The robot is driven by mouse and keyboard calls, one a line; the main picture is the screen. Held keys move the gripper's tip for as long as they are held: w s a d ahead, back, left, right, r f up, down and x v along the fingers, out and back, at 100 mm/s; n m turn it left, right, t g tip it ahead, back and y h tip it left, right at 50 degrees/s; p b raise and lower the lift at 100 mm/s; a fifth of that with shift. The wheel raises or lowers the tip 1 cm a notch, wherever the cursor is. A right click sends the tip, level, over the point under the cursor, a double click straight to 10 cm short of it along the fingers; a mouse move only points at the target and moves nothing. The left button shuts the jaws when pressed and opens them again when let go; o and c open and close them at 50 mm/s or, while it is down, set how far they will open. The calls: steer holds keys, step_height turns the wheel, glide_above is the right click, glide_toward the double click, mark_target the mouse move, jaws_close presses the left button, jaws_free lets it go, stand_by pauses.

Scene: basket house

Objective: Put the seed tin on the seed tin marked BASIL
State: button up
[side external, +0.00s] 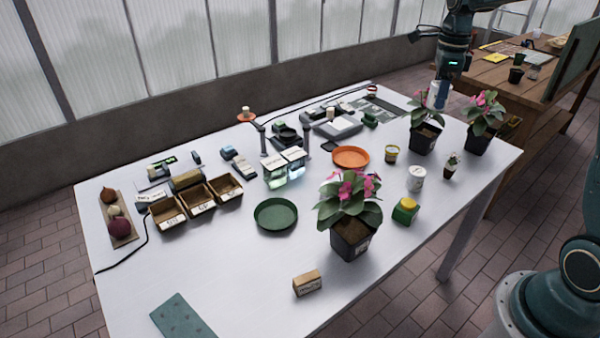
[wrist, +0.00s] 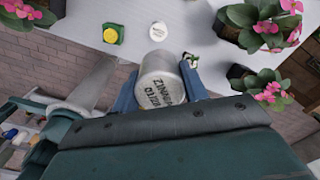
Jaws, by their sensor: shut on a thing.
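My gripper (side external: 439,84) is raised over the far right part of the table, near the flowering pots.
A green block with a yellow top (side external: 405,211) and a small potted plant (side external: 451,166) flank the standing tin. Potted pink flowers (side external: 349,215) stand in front, others (side external: 425,132) behind. A small yellow-banded tub (side external: 391,154) and orange saucer (side external: 351,156) lie left.

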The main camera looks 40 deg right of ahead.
glide_above(418, 170)
step_height(418, 170, down, 15)
steer(key=shift+a, duration=0.15)
stand_by(0.3)
steer(key=shift+f, duration=2.15)
steer(key=shift+f, duration=0.15)
steer(key=o, duration=1)
step_height(418, 170, up, 12)
steer(key=shift+s+r, duration=0.1)
steer(key=shift+r, duration=0.1)
